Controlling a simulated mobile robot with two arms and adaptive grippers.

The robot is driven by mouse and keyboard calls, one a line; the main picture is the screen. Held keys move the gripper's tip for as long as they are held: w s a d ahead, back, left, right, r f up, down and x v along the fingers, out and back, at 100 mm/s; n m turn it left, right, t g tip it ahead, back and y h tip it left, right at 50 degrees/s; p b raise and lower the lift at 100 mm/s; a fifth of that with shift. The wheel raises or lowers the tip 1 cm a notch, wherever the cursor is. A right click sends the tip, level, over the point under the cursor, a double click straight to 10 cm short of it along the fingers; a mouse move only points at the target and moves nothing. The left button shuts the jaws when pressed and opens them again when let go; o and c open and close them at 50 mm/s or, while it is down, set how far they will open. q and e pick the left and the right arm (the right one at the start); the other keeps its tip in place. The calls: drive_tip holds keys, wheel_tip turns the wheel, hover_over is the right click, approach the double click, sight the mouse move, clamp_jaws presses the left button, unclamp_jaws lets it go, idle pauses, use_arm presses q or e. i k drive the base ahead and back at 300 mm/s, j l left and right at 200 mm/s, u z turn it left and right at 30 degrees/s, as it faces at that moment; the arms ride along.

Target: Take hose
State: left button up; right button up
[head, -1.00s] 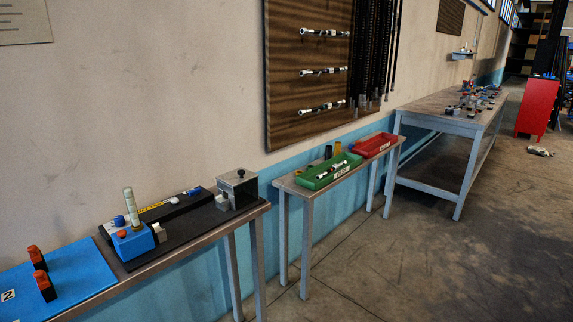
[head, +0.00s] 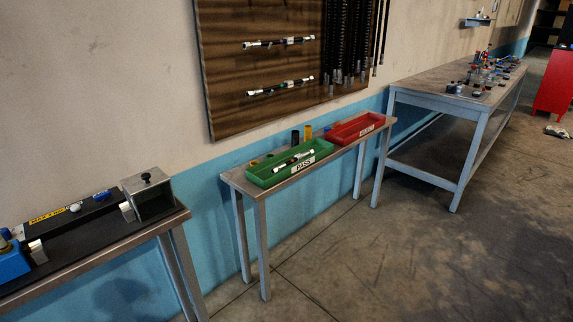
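Two short dark hoses with silvery ends are mounted on the brown wall board: an upper hose (head: 279,43) and a lower hose (head: 280,86). Several long black hoses (head: 346,40) hang at the board's right side. Another short hose (head: 293,162) with light ends lies in the green tray (head: 262,182) labelled PASS. Which hose the task means, I cannot tell. Neither of my grippers is in view.
A red tray (head: 341,139) stands beside the green one on a narrow table (head: 236,181). A bench with a metal block (head: 149,196) and blue fixture (head: 12,262) is at left. A longer table (head: 420,84) holds small parts. The floor in front is clear.

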sight(298, 158)
drive_tip(key=i+l+u, duration=0.15)
drive_tip(key=u, duration=0.45)
drive_tip(key=i+l+u, duration=0.4)
drive_tip(key=l, duration=0.3)
drive_tip(key=i+l+u, duration=0.15)
drive_tip(key=i+l, duration=0.2)
drive_tip(key=i+l+u, duration=0.2)
drive_tip(key=l, duration=0.3)
